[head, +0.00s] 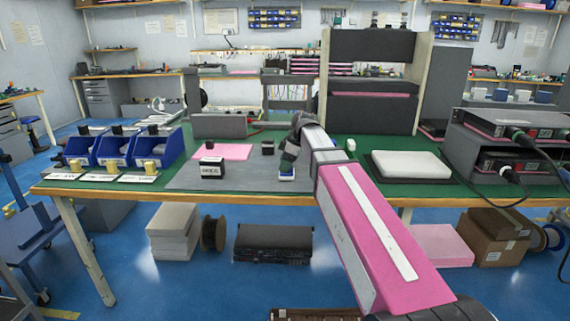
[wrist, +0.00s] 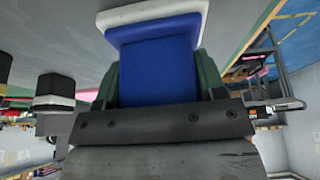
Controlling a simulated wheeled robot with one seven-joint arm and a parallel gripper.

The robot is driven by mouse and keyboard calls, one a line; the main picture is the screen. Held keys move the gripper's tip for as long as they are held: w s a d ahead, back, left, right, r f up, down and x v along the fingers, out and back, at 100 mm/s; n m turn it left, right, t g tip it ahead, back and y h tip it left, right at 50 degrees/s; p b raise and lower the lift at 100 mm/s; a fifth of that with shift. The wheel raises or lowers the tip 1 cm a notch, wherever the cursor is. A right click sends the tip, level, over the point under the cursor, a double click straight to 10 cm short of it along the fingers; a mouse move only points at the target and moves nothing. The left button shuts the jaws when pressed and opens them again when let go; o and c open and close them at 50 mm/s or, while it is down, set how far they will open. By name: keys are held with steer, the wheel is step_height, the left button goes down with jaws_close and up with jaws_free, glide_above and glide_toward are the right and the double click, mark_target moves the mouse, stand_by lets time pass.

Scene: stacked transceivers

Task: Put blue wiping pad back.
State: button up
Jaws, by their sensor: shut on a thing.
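The blue wiping pad (wrist: 155,65) has a blue body and a white layer (wrist: 190,14) at its far end. My gripper (wrist: 158,78) is shut on it, with a green finger on each side of the blue body. In the head view my gripper (head: 289,163) points down over the right part of the grey mat (head: 240,182). The pad (head: 287,177) shows there as a small white and blue piece below the fingers. It is at or just above the mat; I cannot tell whether it touches.
A labelled black box (head: 211,169) and a small black block (head: 268,148) stand left of my gripper, near a pink sheet (head: 230,151). Blue bins (head: 115,149) stand further left. A white pad (head: 411,164) on a black tray and stacked transceivers (head: 500,150) are at right.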

steer(key=shift+f, duration=0.3)
steer(key=o, duration=1.1)
steer(key=shift+o, duration=0.2)
steer(key=v, duration=1.1)
